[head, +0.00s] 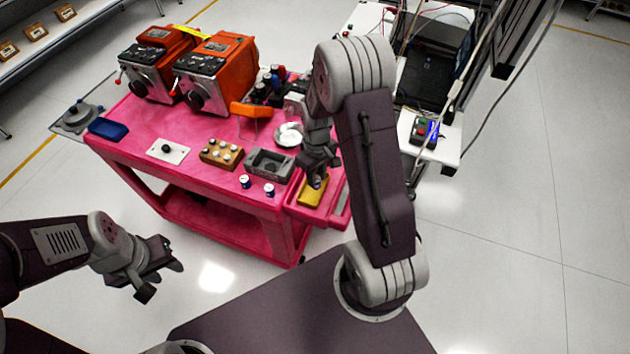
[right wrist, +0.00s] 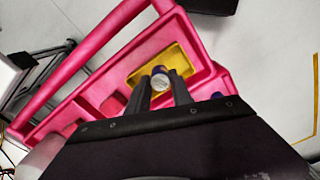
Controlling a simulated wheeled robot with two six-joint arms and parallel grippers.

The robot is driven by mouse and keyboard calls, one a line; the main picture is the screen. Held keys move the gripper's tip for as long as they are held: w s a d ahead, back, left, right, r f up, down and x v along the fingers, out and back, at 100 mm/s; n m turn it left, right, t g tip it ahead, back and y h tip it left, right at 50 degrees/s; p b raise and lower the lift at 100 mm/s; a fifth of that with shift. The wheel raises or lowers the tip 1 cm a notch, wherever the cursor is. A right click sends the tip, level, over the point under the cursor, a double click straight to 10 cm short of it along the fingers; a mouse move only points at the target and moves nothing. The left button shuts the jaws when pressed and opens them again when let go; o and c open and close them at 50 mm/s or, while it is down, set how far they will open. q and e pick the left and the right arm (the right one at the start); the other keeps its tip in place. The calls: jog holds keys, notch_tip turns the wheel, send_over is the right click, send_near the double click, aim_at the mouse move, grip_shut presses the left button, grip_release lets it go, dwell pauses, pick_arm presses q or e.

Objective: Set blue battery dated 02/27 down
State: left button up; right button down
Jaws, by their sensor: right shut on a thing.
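The blue battery (right wrist: 160,80) shows its pale end between the two dark fingers of my right gripper (right wrist: 166,88) in the right wrist view. My right gripper is shut on it, over the yellow tray (right wrist: 176,60) in the pink cart's side bin. In the head view, my right gripper (head: 317,180) is above the same yellow tray (head: 313,195). I cannot tell whether the battery touches the tray, and its date is not readable. My left gripper (head: 163,278) is empty, its fingers apart, in front of the cart.
Two small blue-and-white cylinders (head: 245,181) (head: 269,190) stand near the pink cart's (head: 140,150) front edge. A grey box (head: 268,165) and a wooden block with several round pieces (head: 221,153) are behind them. Two orange machines (head: 215,72) stand at the back.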

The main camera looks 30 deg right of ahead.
jog(key=shift+w+f, duration=0.25)
jog(key=shift+w, duration=0.25)
jog(key=shift+w+f, duration=0.25)
jog(key=shift+w, duration=0.2)
notch_tip(320, 180, down, 4)
jog(key=shift+s+r, duration=0.15)
jog(key=shift+f, duration=0.25)
jog(key=c, duration=1.1)
grip_release()
jog(key=shift+c, duration=0.2)
notch_tip(320, 180, up, 12)
jog(key=s+a+r+m, duration=0.1)
jog(key=s+a+m, duration=0.1)
jog(key=s, duration=0.4)
jog(key=s+a+r+m+t, duration=0.1)
jog(key=s+a, duration=0.4)
jog(key=s, duration=0.1)
jog(key=shift+s+a+m, duration=0.25)
jog(key=shift+a+m, duration=0.05)
jog(key=shift+m, duration=0.1)
